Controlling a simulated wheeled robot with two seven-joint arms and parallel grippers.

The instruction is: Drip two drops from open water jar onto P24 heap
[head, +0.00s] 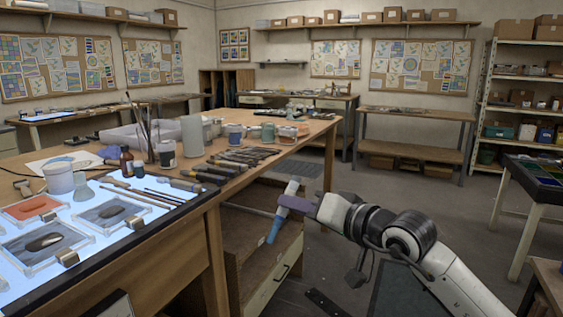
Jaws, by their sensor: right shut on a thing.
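Three shallow glass trays lie on the lit panel at left: one with an orange field and dark heap (33,207), one with a dark heap (110,211), and a nearer one with a larger dark heap (44,242). No P24 label is readable. A small greenish glass jar (83,187) stands behind them, beside a white jar (58,179); I cannot tell which is the water jar. My right gripper (284,205) is right of the table, shut on a slim, tilted tool, pale above and blue below (275,226). My left gripper is not in view.
Brushes and handled tools (213,172) lie along the table's right part. A dark bottle (126,160), a brush pot (166,153) and a white cylinder (192,136) stand behind the panel.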

